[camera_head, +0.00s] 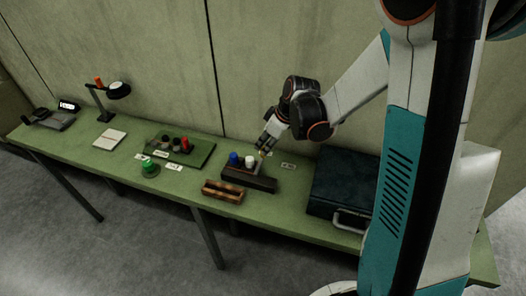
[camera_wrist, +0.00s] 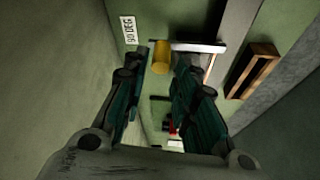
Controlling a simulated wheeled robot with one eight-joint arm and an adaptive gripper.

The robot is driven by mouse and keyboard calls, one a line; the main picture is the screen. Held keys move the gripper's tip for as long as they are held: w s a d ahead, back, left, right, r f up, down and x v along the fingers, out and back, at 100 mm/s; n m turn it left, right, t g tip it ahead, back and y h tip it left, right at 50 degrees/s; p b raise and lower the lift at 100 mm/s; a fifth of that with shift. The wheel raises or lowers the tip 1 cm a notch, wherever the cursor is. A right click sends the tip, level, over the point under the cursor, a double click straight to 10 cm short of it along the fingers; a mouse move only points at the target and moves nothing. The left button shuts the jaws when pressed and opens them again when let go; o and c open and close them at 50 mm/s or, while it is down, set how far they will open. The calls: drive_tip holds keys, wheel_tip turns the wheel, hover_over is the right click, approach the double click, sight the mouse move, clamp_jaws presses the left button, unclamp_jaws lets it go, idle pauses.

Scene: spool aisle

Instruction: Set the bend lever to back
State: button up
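A dark block (camera_head: 248,179) on the green bench carries a blue knob (camera_head: 234,159), a white knob (camera_head: 250,161) and a thin upright lever at its right end (camera_head: 258,167), which appears to be the bend lever. My gripper (camera_head: 264,150) is just above and behind that lever, pointing down. In the wrist view my gripper (camera_wrist: 160,92) has its two dark green fingers apart. A yellow cylinder (camera_wrist: 160,57), probably the lever's grip, shows in the gap beyond the fingertips. I cannot tell whether the fingers touch it.
A "90 DEG" label (camera_wrist: 129,30) is near the yellow cylinder. A wooden tray (camera_head: 223,191) lies in front of the block. A dark case (camera_head: 342,184) stands to its right. A panel with a red knob (camera_head: 185,144) and a green button (camera_head: 150,168) are to the left. The wall is close behind.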

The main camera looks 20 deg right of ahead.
sight(263, 148)
drive_tip(key=shift+b+x, duration=0.45)
drive_tip(key=shift+x, duration=1.4)
clamp_jaws()
